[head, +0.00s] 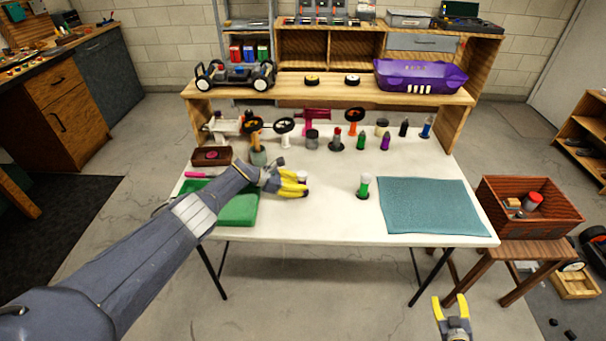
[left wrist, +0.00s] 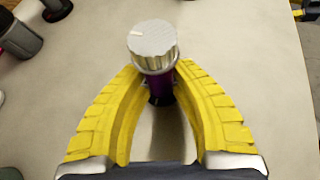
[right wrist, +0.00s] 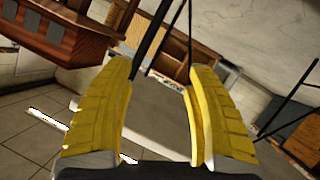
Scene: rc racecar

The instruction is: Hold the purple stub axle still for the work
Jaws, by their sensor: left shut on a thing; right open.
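The purple stub axle (left wrist: 160,90) stands upright on the white table, with a ridged silver cap (left wrist: 152,42) on top. My left gripper (left wrist: 158,82) is shut on it, one yellow finger on each side below the cap. In the head view my left gripper (head: 306,184) is low over the middle of the table, and the silver cap (head: 302,176) shows by its fingertips; the purple part is hidden there. My right gripper (head: 450,302) is open and empty, off the table's front edge at the lower right. It also shows empty in the right wrist view (right wrist: 160,85).
A green-capped bottle (head: 364,186) stands right of my left gripper, beside a teal mat (head: 432,205). A green tray (head: 236,208) lies under my left arm. Several bottles and tools line the table's back. A brick-red crate (head: 498,216) sits on a stool at right.

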